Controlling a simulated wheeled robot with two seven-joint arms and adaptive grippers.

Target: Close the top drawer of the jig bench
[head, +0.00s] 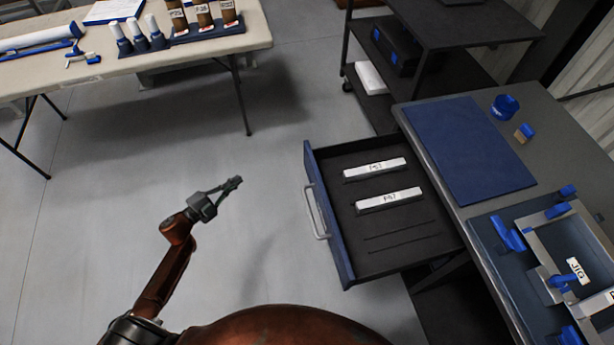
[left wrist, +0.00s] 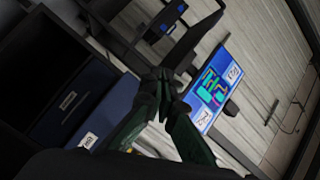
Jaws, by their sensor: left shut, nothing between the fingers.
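The top drawer (head: 333,228) of the jig bench (head: 550,120) stands pulled well out to the left in the head view. It has a blue front with a grey bar handle (head: 316,212). Two white labelled bars (head: 375,169) lie in its dark tray. My left gripper (head: 238,181) is shut and empty, over open floor to the left of the drawer front and apart from it. Its fingers (left wrist: 166,77) also show closed in the left wrist view, with blue drawer fronts (left wrist: 85,100) beyond them at the left. My right gripper is not seen.
A blue mat (head: 467,150) and a jig with blue clamps (head: 560,275) lie on the bench top. A dark shelf cart (head: 450,25) stands behind the bench. A cream table (head: 130,55) with bottles is at the upper left. The floor between is clear.

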